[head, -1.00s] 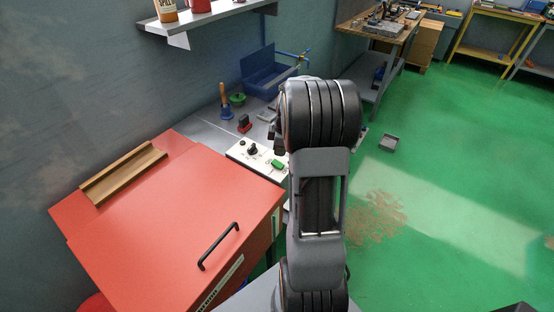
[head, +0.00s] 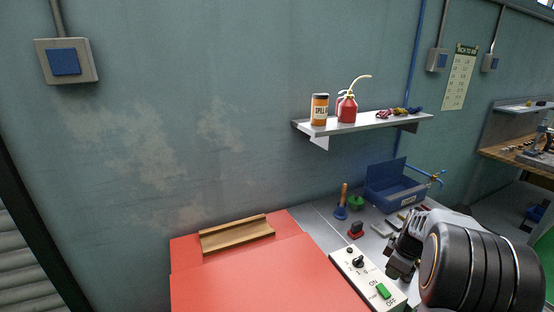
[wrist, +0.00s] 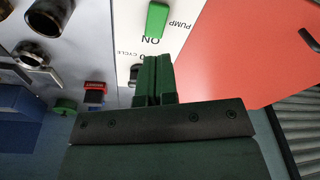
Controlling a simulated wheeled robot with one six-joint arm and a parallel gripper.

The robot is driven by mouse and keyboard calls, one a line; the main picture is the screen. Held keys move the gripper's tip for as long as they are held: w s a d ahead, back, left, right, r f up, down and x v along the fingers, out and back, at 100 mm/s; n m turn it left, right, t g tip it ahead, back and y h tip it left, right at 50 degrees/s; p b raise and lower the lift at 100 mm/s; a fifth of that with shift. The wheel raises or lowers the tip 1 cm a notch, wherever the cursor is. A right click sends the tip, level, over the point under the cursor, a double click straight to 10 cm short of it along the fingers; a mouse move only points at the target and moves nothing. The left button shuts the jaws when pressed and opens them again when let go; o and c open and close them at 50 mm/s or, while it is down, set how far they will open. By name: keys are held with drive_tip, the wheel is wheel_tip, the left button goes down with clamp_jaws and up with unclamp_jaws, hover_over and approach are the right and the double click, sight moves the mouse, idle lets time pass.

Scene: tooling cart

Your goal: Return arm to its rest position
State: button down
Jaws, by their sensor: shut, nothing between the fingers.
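My gripper (wrist: 157,80) shows in the wrist view with its two green fingers together and nothing between them. They point at the white control panel (wrist: 178,42), near its green switch (wrist: 157,18); I cannot tell the exact gap. In the head view, my dark arm fills the lower right corner, and the gripper end is mostly hidden beside the panel (head: 350,266). The panel has a black knob (head: 358,261) and the green switch (head: 383,291) between ON and OFF marks.
A red cabinet top (head: 255,275) with a wooden tray (head: 237,235) lies left of the panel. Behind are a plunger-like tool (head: 342,205), a red-and-black item (head: 356,230) and a blue toolbox (head: 395,190).

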drive_tip(key=shift+s+f+m, duration=0.25)
drive_tip(key=shift+m, duration=0.75)
drive_tip(key=s+a+r+m+t, duration=0.1)
drive_tip(key=s+a+r+m, duration=0.1)
drive_tip(key=a, duration=0.5)
drive_tip(key=s+a+r+m+t+h, duration=0.1)
drive_tip(key=s+a+r+m, duration=0.1)
drive_tip(key=s+a+r, duration=0.3)
drive_tip(key=s+a+r+m+t, duration=0.1)
drive_tip(key=s+a+r+m, duration=0.1)
drive_tip(key=s+a, duration=0.4)
drive_tip(key=a+r, duration=0.1)
drive_tip(key=a, duration=0.2)
drive_tip(key=shift+a+r+m, duration=0.15)
drive_tip(key=shift+r+m, duration=0.15)
drive_tip(key=shift+m, duration=0.1)
drive_tip(key=c, duration=1.8)
unclamp_jaws()
drive_tip(key=shift+s, duration=0.1)
